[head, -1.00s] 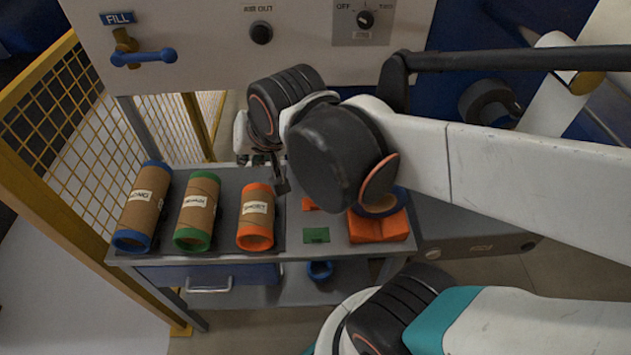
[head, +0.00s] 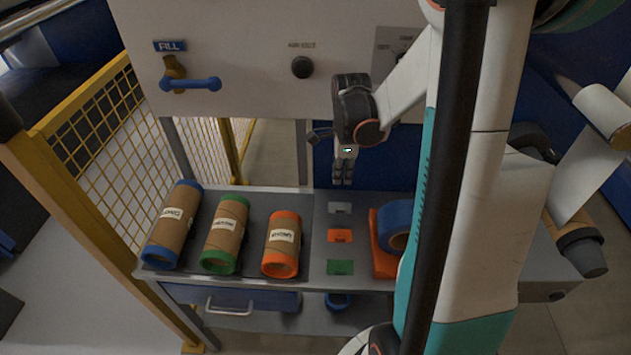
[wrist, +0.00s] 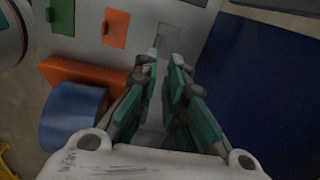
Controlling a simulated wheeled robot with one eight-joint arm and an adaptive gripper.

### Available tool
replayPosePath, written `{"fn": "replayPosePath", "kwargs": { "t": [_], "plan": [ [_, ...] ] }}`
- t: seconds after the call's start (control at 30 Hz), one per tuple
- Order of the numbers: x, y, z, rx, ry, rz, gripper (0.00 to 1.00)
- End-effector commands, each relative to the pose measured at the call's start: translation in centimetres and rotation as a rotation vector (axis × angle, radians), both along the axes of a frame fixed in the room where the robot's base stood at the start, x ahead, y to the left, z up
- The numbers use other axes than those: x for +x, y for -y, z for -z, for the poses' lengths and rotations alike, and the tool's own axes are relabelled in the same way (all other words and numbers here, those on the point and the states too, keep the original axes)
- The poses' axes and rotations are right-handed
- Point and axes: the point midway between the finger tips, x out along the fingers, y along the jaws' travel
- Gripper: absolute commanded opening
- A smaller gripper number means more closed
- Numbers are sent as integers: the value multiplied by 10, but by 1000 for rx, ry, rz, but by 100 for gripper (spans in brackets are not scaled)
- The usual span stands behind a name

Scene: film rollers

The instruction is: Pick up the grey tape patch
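The grey tape patch (head: 340,208) lies on the grey cart top, behind the orange patch (head: 339,236) and the green patch (head: 340,267). In the wrist view the grey patch (wrist: 170,38) shows faintly just beyond the fingertips, partly covered by the left finger. My gripper (head: 343,182) points down near the back edge of the cart, just behind the grey patch in the head view. In the wrist view my gripper (wrist: 162,62) has a narrow gap between its fingers and holds nothing.
Three cardboard rollers with blue (head: 174,225), green (head: 226,235) and orange (head: 282,244) ends lie to the left. An orange block (head: 384,262) and a blue tape roll (head: 396,226) sit right of the patches. A machine panel (head: 240,50) rises behind; a yellow mesh fence (head: 95,125) stands left.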

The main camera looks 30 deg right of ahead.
Motion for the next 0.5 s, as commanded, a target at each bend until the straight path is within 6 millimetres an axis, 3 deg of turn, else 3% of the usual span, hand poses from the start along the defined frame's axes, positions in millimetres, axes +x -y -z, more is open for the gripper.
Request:
{"fn": "replayPosePath", "kwargs": {
  "t": [0.17,0.5],
  "plan": [
    [-6,11,8,21,-39,52,11],
    [-6,10,69,21,-39,50,11]
  ]
}}
